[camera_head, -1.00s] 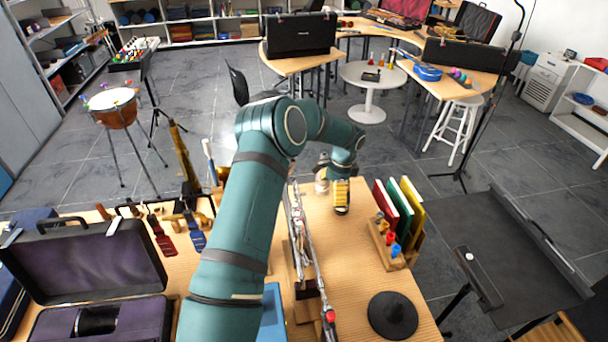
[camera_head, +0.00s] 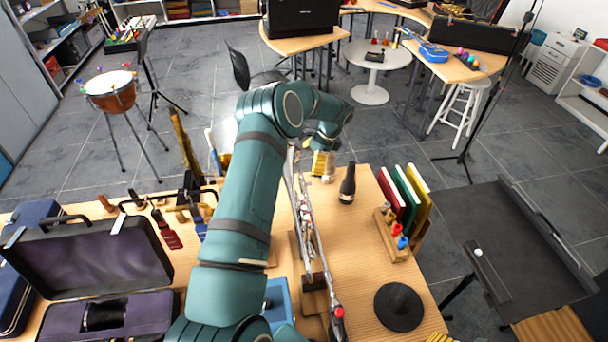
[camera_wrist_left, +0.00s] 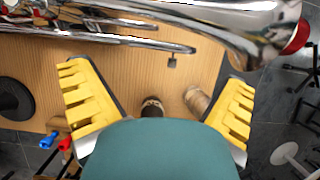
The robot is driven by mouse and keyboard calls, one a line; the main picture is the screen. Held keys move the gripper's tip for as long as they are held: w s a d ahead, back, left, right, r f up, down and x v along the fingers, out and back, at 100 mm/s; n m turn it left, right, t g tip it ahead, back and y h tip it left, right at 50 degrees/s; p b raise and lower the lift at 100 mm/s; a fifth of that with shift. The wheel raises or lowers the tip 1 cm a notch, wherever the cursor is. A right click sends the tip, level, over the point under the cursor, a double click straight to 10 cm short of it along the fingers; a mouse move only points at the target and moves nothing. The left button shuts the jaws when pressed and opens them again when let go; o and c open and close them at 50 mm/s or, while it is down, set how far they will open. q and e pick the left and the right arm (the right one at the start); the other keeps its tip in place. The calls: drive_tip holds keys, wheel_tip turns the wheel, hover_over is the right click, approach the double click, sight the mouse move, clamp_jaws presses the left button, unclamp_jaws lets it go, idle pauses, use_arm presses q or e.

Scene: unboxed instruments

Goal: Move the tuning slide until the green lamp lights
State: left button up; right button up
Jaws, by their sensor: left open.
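A long silver brass instrument (camera_head: 308,235) rests on a wooden stand on the table, running away from me; it also crosses the top of the left wrist view (camera_wrist_left: 215,20). I cannot single out its tuning slide, and I make out no green lamp. My left gripper (camera_head: 323,163) is over the table's far edge, right of the instrument's far end. Its yellow fingers are wide apart and empty in the left wrist view (camera_wrist_left: 160,105). A ridged yellow tip at the bottom edge looks like my right gripper (camera_head: 437,338); the rest is out of frame.
A dark bottle-shaped piece (camera_head: 348,186) stands right of my left gripper, beside a pale cylinder (camera_head: 329,172). The right-centre tabletop is clear.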

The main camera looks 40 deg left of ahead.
sight(303, 177)
use_arm(q)
drive_tip(key=x, duration=0.6)
drive_tip(key=shift+f, duration=0.1)
